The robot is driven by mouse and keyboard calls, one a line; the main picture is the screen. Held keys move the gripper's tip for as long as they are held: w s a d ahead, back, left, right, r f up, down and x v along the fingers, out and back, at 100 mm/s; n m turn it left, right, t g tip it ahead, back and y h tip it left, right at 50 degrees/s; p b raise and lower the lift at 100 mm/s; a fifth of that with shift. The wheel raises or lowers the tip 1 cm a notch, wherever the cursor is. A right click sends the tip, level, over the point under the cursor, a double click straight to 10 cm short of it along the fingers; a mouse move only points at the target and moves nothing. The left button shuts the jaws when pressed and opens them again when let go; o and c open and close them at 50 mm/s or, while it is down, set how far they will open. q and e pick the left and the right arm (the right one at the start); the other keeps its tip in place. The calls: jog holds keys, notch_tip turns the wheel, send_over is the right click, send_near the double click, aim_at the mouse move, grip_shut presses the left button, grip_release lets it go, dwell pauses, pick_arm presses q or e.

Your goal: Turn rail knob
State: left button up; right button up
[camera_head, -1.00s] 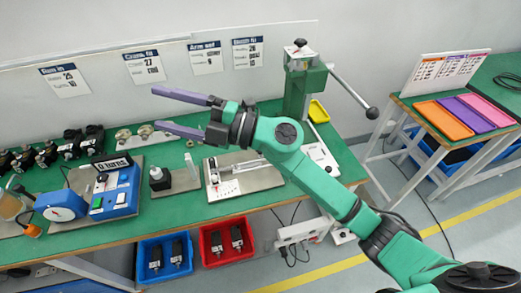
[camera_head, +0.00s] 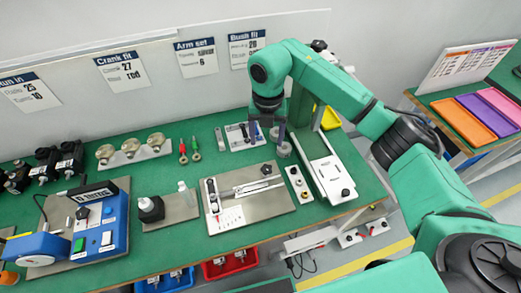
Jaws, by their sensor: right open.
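A grey metal plate (camera_head: 275,203) on the green bench carries a slim rail (camera_head: 250,187) and a white scale card (camera_head: 227,220). A small dark knob-like part (camera_head: 266,169) sits at the rail's right end; a dark-topped lever or slider (camera_head: 211,187) stands at its left end. I cannot tell for certain which part is the rail knob. My right gripper (camera_head: 267,133) points down behind the plate, its two fingers apart, open and empty. It is near a small plate with parts (camera_head: 241,138) and grey round pieces (camera_head: 283,149), apart from the rail. My left gripper is not in view.
A white strip with knobs (camera_head: 299,184) and a white press base (camera_head: 325,175) lie right. A tall green press column is partly hidden by my right arm. Bare bench lies in front of the wall.

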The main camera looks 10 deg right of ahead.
jog(key=p, duration=0.2)
send_over(267, 168)
jog(key=f, duration=0.6)
jog(key=shift+s+f, duration=0.25)
jog(key=shift+s, duration=0.15)
jog(key=f, duration=0.2)
jog(key=w+f+p, duration=0.1)
jog(key=f, duration=0.1)
jog(key=shift+f, duration=0.4)
notch_tip(267, 168, down, 2)
jog(key=shift+f, duration=0.1)
jog(key=shift+s, duration=0.15)
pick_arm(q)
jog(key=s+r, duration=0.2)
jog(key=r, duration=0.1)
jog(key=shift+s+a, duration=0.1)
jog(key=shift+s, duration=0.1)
pick_arm(e)
grip_shut()
